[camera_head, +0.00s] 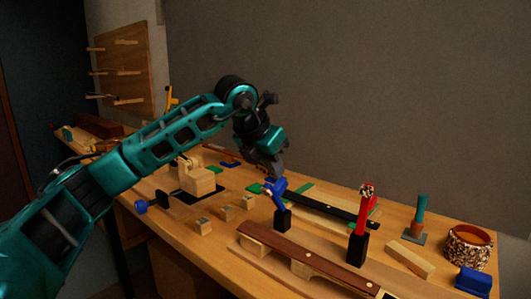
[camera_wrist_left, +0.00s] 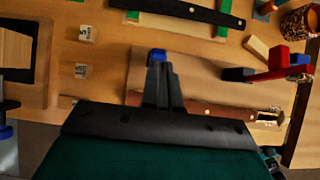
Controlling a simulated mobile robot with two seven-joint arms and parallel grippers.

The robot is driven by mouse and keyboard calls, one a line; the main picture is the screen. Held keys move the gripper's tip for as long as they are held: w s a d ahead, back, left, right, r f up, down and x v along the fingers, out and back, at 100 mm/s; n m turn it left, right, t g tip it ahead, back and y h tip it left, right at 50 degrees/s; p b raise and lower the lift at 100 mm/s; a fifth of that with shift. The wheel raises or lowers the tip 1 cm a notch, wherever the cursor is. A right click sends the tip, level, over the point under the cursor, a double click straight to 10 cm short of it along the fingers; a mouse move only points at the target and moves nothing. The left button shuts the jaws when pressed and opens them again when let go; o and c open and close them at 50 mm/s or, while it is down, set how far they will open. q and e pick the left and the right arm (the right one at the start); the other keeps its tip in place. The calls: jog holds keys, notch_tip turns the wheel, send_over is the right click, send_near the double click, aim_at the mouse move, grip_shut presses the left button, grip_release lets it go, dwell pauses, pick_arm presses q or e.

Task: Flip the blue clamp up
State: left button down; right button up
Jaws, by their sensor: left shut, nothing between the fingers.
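The blue clamp (camera_head: 275,190) stands on the bench with a dark base (camera_head: 282,218) under its blue handle. My left gripper (camera_head: 274,172) is shut and empty, pointing down at the top of the blue handle. It looks very close to the handle; I cannot tell whether they touch. In the left wrist view the shut fingers of my left gripper (camera_wrist_left: 160,68) cover most of the clamp, and only a bit of blue (camera_wrist_left: 157,54) shows past the tips. My right gripper is not in view.
A red clamp (camera_head: 361,208) stands upright to the right, close to a long brown wooden strip (camera_head: 300,262). Small wooden blocks (camera_head: 203,226) lie left of the blue clamp. A patterned round container (camera_head: 468,248) and a blue object (camera_head: 473,281) are at the far right.

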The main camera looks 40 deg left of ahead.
pick_arm(q)
jog(key=shift+x, duration=1)
jog(key=shift+w+r, duration=0.15)
jog(key=shift+w, duration=0.05)
